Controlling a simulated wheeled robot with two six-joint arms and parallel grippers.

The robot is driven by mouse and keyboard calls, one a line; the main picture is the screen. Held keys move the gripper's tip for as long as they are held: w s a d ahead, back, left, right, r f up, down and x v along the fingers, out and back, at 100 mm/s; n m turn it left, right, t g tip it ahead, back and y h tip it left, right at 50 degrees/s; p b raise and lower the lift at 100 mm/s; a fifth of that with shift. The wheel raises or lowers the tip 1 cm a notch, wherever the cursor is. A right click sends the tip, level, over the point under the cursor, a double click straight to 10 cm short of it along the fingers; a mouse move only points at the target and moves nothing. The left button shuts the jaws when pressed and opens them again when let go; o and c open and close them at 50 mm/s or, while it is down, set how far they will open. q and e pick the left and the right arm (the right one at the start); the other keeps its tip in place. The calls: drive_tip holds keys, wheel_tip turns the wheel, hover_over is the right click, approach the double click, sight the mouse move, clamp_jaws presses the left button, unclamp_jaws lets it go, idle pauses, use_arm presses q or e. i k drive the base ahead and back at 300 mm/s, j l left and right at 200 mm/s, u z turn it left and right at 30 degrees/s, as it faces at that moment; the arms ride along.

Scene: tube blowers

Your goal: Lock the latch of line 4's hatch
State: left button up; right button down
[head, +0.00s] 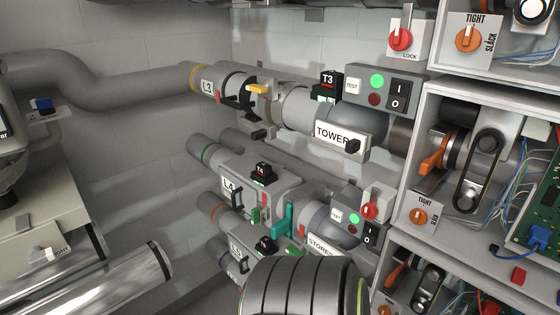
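Line 4's grey tube section (208,178) runs at middle height on the wall side, with an L4 label (229,184). A black handle (237,198) sits beside the label on its hatch. A small green piece (255,215) is just right of the handle; I cannot tell whether it is the latch, or whether it is locked. A teal lever (284,222) stands upright farther right on the line. A black box (264,173) is on top of the tube. Neither of my grippers is in view.
Another labelled line (235,251) lies below. A dark ribbed cylinder (305,290) blocks the bottom centre. Open blower cabinets (418,165) stand at the right. Control boxes (362,213) stick out near line 4.

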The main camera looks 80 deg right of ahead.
sight(257, 215)
drive_tip(key=z, duration=2.3)
